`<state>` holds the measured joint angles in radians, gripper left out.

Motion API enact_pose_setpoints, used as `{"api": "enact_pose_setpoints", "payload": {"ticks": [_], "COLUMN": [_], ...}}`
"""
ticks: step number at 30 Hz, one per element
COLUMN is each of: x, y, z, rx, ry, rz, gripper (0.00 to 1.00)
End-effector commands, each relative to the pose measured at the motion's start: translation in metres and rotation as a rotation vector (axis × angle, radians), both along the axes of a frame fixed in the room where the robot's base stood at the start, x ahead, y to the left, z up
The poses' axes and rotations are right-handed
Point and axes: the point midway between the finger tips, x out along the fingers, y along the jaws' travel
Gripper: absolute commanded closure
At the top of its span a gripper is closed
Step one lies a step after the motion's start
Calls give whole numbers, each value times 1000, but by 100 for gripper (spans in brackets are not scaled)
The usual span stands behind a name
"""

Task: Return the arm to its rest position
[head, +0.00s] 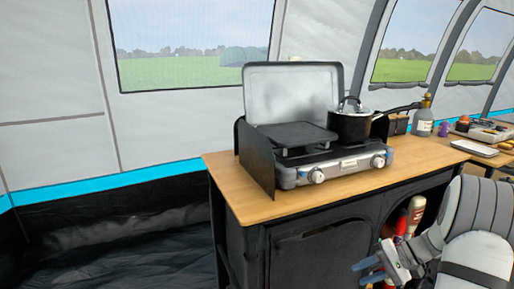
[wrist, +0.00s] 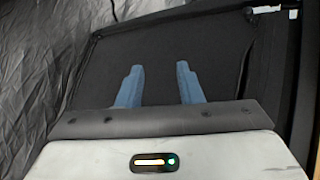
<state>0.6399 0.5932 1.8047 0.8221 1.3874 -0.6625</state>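My gripper (head: 366,272) is at the lower right of the head view, in front of the dark cabinet and below the wooden counter top. In the wrist view my gripper (wrist: 156,85) shows two blue fingers spread apart with nothing between them. Behind the fingers there is a dark cabinet panel (wrist: 222,50). My arm folds in from the right edge of the head view, with its white and grey links close to the cabinet.
A camp stove (head: 335,165) with raised lid and a lidded black pot (head: 350,125) stand on the wooden counter (head: 235,195). A bottle (head: 423,120) and a tray (head: 474,147) are further right. The floor at left is clear.

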Motion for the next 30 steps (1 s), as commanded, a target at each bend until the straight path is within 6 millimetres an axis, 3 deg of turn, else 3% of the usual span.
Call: {"api": "enact_pose_setpoints", "payload": {"ticks": [1, 3, 9, 15, 24, 30], "x": [-8, -21, -66, -115, -184, -207], "y": [20, 41, 92, 127, 152, 154], "z": [40, 70, 148, 218, 301, 325], "rx": [-56, -132, -357, -583, -872, -970], "ry": [14, 39, 67, 31, -126, -219], "rz": [39, 78, 174, 239, 283, 284], "gripper": [67, 67, 67, 67, 67, 67]}}
